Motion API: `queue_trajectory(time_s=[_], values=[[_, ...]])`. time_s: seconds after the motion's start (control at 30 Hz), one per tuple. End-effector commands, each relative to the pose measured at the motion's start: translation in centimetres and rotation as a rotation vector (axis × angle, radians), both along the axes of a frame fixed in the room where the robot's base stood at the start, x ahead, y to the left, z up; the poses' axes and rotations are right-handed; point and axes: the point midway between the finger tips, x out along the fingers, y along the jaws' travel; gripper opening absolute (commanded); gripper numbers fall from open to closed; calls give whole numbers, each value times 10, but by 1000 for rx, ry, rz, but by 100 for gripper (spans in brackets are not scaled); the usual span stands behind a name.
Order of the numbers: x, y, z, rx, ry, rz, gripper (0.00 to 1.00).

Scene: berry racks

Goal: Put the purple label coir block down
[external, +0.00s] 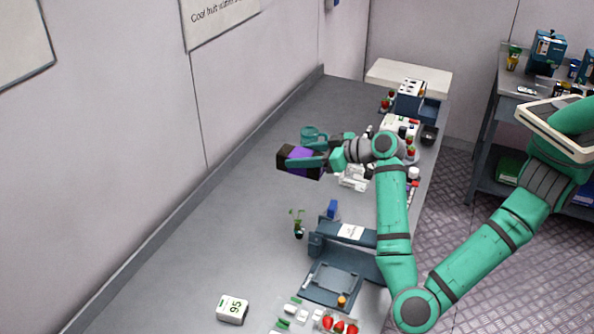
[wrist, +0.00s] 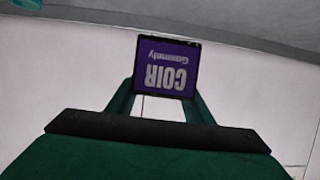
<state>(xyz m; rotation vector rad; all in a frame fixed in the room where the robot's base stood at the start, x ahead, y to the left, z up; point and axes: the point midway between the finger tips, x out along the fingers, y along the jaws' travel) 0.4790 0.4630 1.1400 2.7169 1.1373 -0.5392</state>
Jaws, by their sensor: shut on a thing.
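The coir block (external: 287,160) is dark with a purple label. My gripper (external: 305,162) is shut on it and holds it out over the grey bench (external: 190,255), to the left of my wrist. In the wrist view the block (wrist: 166,66) sits between the two green fingers, its purple label facing the camera with the word COIR upside down. The external view does not clearly show how high the block is above the bench. Part of the block is hidden by a finger in that view.
A teal mug-like item (external: 313,135) stands just behind my gripper. The bench's left stretch is clear.

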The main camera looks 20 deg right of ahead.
Motion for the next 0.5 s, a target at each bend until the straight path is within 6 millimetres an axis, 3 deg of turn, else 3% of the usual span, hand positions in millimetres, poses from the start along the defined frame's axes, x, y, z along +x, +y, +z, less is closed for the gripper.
queue_trajectory(time_s=[0.5], values=[[24, -39, 16, 4, -3, 270, 15]])
